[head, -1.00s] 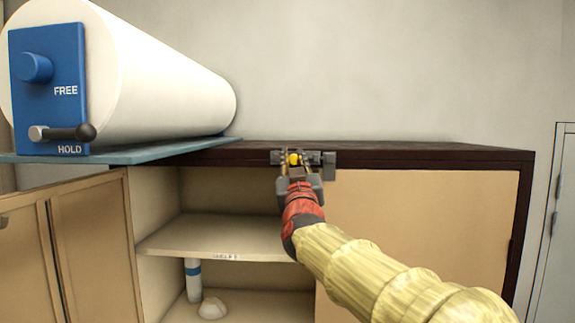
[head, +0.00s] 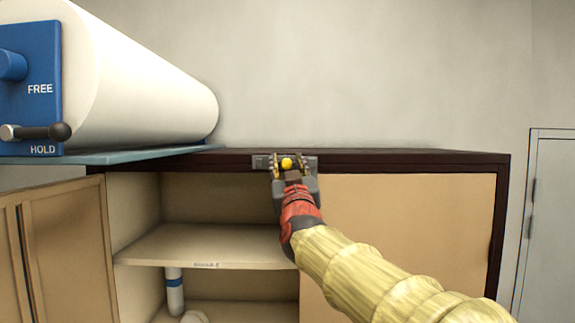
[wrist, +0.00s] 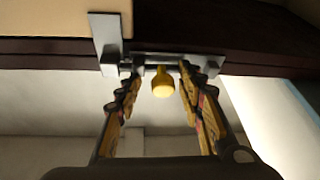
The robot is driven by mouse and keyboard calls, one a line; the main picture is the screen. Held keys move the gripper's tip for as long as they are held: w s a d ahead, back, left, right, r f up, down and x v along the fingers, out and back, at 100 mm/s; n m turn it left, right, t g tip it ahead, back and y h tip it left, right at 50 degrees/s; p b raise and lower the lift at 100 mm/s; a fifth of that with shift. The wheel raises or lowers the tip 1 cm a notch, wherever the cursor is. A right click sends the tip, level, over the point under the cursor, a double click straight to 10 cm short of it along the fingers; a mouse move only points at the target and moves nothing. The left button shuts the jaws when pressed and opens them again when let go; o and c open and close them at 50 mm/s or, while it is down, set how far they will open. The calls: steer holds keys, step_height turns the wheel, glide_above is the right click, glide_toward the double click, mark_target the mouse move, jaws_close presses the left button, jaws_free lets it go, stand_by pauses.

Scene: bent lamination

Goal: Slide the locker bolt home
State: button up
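The locker bolt is a grey metal fitting (head: 261,162) on the dark top rail of the cabinet. Its round yellow knob (head: 286,163) sticks out towards me. The wrist view shows the knob (wrist: 162,84) below the bolt's rod and a tall grey plate (wrist: 106,38) at the left. My gripper (head: 290,172) is at the bolt, its fingers on either side of the knob. In the wrist view my gripper (wrist: 159,80) is open, with gaps beside the knob, smaller on the right. Contact cannot be told. My fingers hide part of the fitting.
A white roll (head: 140,85) with a blue FREE/HOLD panel (head: 40,80) lies on the blue-grey board at left. Below is an open shelf (head: 200,245); a tan door panel (head: 400,230) is at right. The wall behind is bare.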

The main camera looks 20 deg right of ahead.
steer(key=shift+s, duration=0.1)
steer(key=v, duration=1.1)
steer(key=shift+s+f, duration=0.2)
steer(key=shift+s, duration=0.15)
steer(key=shift+a, duration=0.1)
